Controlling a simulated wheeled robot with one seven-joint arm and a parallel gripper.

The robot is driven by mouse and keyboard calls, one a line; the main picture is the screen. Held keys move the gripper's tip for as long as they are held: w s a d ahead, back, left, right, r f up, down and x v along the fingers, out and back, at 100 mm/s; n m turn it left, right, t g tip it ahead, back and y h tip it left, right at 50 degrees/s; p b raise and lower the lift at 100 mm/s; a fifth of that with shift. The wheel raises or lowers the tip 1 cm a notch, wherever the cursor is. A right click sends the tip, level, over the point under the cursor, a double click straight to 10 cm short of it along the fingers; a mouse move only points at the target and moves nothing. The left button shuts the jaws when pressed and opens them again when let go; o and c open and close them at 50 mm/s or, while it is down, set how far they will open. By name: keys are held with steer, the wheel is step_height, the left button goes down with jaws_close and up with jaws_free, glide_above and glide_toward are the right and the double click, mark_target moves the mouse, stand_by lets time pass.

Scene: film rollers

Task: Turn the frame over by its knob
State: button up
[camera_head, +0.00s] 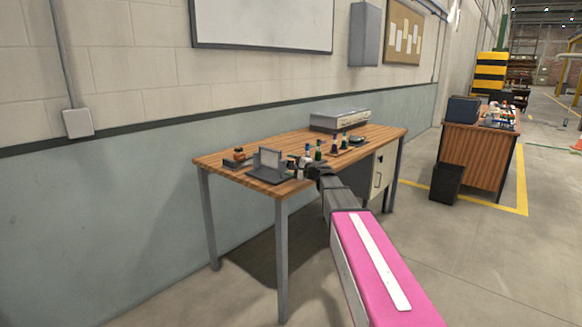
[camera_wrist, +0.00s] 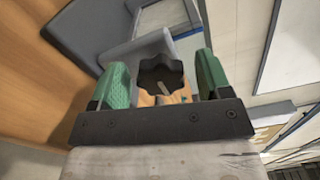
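The frame (camera_head: 270,158) is a small grey panel standing up from a dark flat base (camera_head: 267,175) near the front left of the wooden table. In the wrist view the dark base (camera_wrist: 88,32) is at upper left, and a grey part of the frame (camera_wrist: 120,50) shows behind the knob. The knob (camera_wrist: 160,75) is black and lobed, with a pale mark on its face. My gripper (camera_wrist: 161,64) has green fingers, one on each side of the knob, with a small gap visible at each side. In the head view my arm mostly hides the knob.
The wooden table (camera_head: 228,164) also holds a small item with an orange-brown top (camera_head: 239,154), several dark bottles (camera_head: 318,150) and a grey box-shaped device (camera_head: 340,119) at the back. The wall runs behind the table.

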steer(key=v, duration=1.1)
